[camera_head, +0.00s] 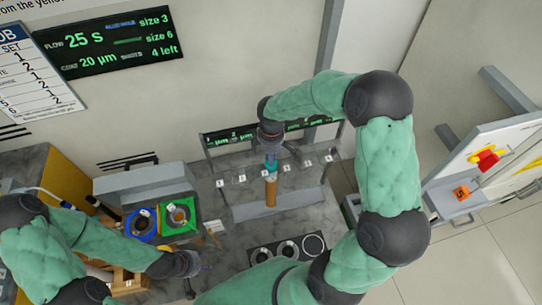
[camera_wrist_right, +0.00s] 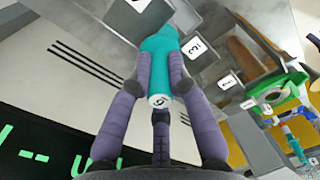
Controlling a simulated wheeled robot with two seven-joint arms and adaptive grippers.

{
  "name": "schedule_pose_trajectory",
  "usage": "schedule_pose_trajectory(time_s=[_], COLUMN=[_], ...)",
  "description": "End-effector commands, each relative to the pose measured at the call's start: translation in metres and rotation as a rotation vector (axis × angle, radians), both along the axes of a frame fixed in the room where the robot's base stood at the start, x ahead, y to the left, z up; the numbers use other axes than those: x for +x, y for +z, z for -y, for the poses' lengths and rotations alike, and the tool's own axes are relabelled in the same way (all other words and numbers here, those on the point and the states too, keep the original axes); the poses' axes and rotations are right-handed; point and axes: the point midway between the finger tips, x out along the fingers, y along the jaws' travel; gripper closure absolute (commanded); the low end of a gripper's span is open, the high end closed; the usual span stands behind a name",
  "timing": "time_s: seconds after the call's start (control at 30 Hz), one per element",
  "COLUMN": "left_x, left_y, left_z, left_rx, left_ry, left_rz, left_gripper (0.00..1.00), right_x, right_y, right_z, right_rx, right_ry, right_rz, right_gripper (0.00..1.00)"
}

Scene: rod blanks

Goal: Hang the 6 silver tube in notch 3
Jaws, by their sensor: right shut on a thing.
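My right gripper (camera_head: 270,158) is above the notched rack, its fingers shut on a teal holder (camera_wrist_right: 162,60) with a white marked end disc; the mark is hard to read. A brown-orange tube (camera_head: 270,192) hangs upright below the teal part; I see no silver on it. The rack has a row of small white number tags; the tag reading 3 (camera_wrist_right: 197,47) is right beside the teal holder in the wrist view. I cannot tell whether the holder rests in the notch. My left gripper (camera_head: 203,267) is low at the left, its fingers too small to judge.
A blue round container (camera_head: 141,222) and a green tray (camera_head: 179,218) stand left of the rack. A black plate with round openings (camera_head: 288,248) lies in front. A grey trough (camera_head: 300,198) lies under the rack. A white panel with a red knob (camera_head: 486,158) stands at right.

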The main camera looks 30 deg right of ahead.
Motion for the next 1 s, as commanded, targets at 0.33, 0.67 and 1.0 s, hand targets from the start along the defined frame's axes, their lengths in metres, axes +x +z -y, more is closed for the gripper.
schedule_pose_trajectory(time_s=[0.33,0.67,1.0], left_x=[0.0,0.0,0.0], left_y=[-0.0011,-0.0028,-0.0032], left_z=[0.0,0.0001,0.0], left_rx=[0.0,0.0,0.0], left_ry=[0.0,0.0,0.0], left_rz=[0.0,0.0,0.0], left_gripper=[0.6,0.6,0.6], right_x=[0.0001,0.0,0.0002], right_y=[-0.0023,-0.0066,-0.0079], right_z=[0.0,0.0001,0.0001], right_rx=[0.0,0.0,0.0], right_ry=[0.0,0.0,0.0], right_rz=[0.0,0.0,0.0], right_gripper=[1.0,1.0,1.0])
